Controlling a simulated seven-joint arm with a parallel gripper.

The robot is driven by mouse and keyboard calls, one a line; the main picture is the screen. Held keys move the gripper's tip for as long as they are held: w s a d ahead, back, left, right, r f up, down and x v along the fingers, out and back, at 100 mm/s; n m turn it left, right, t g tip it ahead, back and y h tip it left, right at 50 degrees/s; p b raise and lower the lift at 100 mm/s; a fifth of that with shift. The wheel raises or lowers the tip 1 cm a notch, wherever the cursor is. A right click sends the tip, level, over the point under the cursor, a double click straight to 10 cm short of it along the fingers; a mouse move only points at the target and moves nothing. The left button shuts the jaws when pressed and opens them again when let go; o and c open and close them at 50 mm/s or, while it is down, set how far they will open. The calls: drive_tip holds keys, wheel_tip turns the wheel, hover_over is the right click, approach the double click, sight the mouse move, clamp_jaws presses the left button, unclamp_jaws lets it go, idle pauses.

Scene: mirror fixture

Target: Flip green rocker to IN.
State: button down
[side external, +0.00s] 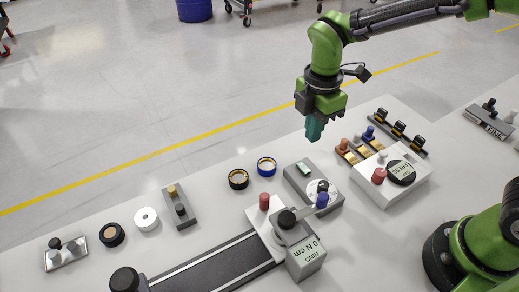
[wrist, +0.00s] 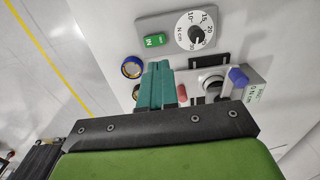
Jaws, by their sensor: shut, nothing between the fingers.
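The green rocker (wrist: 155,41), marked IN, sits on a grey panel (wrist: 177,24) beside a white dial (wrist: 195,31) reading N cm. In the side external view the rocker (side external: 303,168) is small and pale green on the same panel (side external: 292,178). I cannot tell which end of the rocker is pressed down. My gripper (wrist: 158,66) has teal fingers that are shut and empty. In the wrist view its tips lie just below the rocker, apart from it. In the side external view my gripper (side external: 314,136) hangs above the table, behind the panel.
A blue-rimmed ring (side external: 266,166) and a black ring (side external: 238,179) lie left of the panel. A white box with a red button (side external: 379,175) stands to its right. A slide fixture with a blue knob (side external: 322,200) is close in front.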

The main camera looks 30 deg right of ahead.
sight(307, 170)
wheel_tip(307, 170, down, 10)
drive_tip(key=shift+r, duration=0.1)
idle(0.4)
